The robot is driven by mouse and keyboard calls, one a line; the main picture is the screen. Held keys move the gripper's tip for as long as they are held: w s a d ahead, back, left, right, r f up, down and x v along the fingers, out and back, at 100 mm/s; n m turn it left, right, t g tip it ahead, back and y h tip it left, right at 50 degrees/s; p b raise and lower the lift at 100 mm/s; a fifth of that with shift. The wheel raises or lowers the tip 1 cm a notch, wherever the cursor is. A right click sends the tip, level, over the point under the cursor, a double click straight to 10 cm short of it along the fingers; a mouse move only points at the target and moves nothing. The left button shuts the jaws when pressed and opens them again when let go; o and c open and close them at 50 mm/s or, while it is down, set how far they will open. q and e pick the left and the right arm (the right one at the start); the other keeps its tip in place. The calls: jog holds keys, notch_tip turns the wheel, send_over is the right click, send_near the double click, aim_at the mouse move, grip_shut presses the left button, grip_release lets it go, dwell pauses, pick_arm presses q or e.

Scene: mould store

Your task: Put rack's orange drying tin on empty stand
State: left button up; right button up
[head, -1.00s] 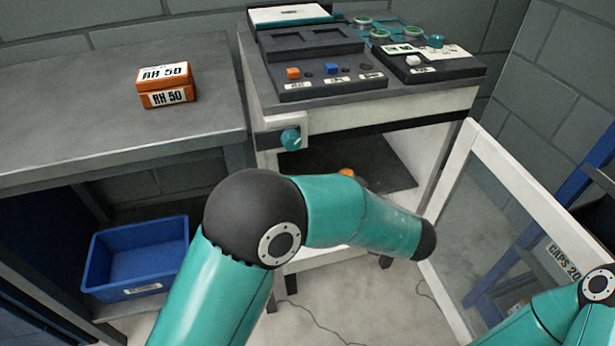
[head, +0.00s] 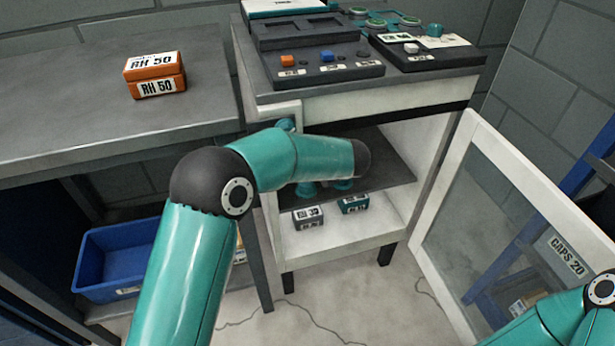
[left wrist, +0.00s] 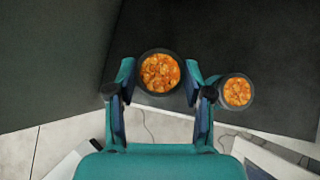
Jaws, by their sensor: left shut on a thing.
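In the left wrist view, my left gripper (left wrist: 158,82) is shut on a round dark-rimmed tin (left wrist: 158,72) with orange contents, one finger on each side. A second, similar tin with orange contents (left wrist: 237,92) is just right of the right finger. Both show against a dark shelf (left wrist: 260,40); I cannot tell whether the held tin touches it. In the head view, my left forearm hides most of the cabinet shelf (head: 395,175). Small teal shapes (head: 306,188) show below the forearm; I cannot tell what they are. I cannot make out an empty stand. My right gripper is outside the views.
Grey and teal labelled boxes (head: 308,217) stand on the cabinet's bottom shelf. The cabinet's glazed door (head: 480,220) is open at right. An orange RH 50 box (head: 155,76) sits on the otherwise clear bench (head: 70,110). A blue bin (head: 105,260) is below it.

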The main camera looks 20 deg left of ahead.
aim_at(308, 184)
pick_arm(q)
jog(key=f, duration=0.1)
jog(key=f+b, duration=0.2)
jog(key=shift+w+a+f, duration=0.35)
jog(key=shift+r, duration=0.1)
jog(key=o, duration=1.2)
jog(key=shift+c, duration=0.2)
